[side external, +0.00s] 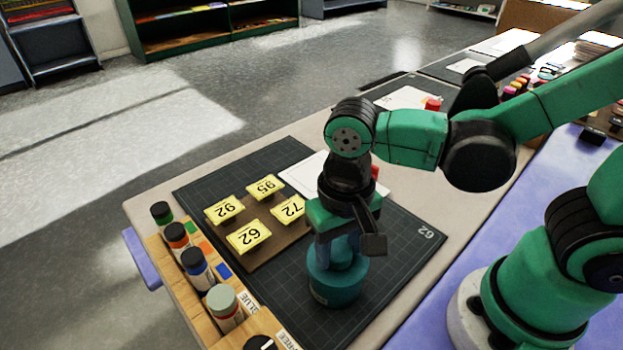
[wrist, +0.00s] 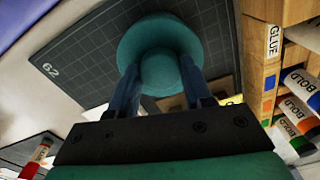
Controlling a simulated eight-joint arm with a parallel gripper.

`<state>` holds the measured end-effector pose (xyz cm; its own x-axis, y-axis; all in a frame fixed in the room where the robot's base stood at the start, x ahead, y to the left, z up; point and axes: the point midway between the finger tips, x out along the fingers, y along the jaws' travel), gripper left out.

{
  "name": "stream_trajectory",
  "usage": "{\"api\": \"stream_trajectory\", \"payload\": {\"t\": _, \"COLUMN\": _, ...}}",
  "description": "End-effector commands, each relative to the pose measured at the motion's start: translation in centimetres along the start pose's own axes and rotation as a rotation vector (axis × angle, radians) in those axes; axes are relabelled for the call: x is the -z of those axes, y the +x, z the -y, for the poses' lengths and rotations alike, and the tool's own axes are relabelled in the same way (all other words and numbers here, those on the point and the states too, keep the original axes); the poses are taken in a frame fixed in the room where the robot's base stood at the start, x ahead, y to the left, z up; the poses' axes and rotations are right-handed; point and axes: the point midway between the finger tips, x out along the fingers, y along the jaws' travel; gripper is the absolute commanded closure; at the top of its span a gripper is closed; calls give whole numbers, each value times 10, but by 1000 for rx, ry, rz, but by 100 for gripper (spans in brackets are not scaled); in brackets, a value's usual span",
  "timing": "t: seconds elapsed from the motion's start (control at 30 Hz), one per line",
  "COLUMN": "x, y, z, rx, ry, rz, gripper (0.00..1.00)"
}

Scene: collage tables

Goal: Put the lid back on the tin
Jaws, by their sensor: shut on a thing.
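The teal tin (side external: 336,292) stands upright on the dark cutting mat, below my gripper (side external: 341,252). The teal round lid (wrist: 150,27) shows in the wrist view with its rounded knob (wrist: 161,70) between my two blue fingers. My gripper is shut on this knob and points down. In the side view the lid is at the top of the tin, in line with it. I cannot tell whether it is seated or just above the rim. In the wrist view the lid hides the tin.
The dark gridded mat (side external: 402,242) carries a brown board with several yellow number cards (side external: 250,237) left of the tin. A wooden rack (side external: 190,290) of several bottles stands at the mat's left edge. White paper (side external: 302,172) lies behind. Bare mat lies right of the tin.

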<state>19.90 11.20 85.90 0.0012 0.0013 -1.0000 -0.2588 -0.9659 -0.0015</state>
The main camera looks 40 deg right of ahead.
Motion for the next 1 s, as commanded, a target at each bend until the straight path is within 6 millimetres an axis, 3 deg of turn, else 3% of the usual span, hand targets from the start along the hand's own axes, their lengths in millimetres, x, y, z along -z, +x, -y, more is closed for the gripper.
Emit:
{"api": "stream_trajectory", "payload": {"t": 0.33, "x": 0, "y": 0, "z": 0, "rx": 0, "ry": 0, "rz": 0, "gripper": 100}}
{"api": "stream_trajectory", "payload": {"t": 0.37, "x": 0, "y": 0, "z": 0, "rx": 0, "ry": 0, "rz": 0, "gripper": 47}}
{"api": "stream_trajectory", "payload": {"t": 0.47, "x": 0, "y": 0, "z": 0, "rx": 0, "ry": 0, "rz": 0, "gripper": 19}}
{"api": "stream_trajectory", "payload": {"t": 0.67, "x": 0, "y": 0, "z": 0, "rx": 0, "ry": 0, "rz": 0, "gripper": 19}}
{"api": "stream_trajectory", "payload": {"t": 0.7, "x": 0, "y": 0, "z": 0, "rx": 0, "ry": 0, "rz": 0, "gripper": 16}}
{"api": "stream_trajectory", "payload": {"t": 0.77, "x": 0, "y": 0, "z": 0, "rx": 0, "ry": 0, "rz": 0, "gripper": 0}}
{"api": "stream_trajectory", "payload": {"t": 1.0, "x": 0, "y": 0, "z": 0, "rx": 0, "ry": 0, "rz": 0, "gripper": 0}}
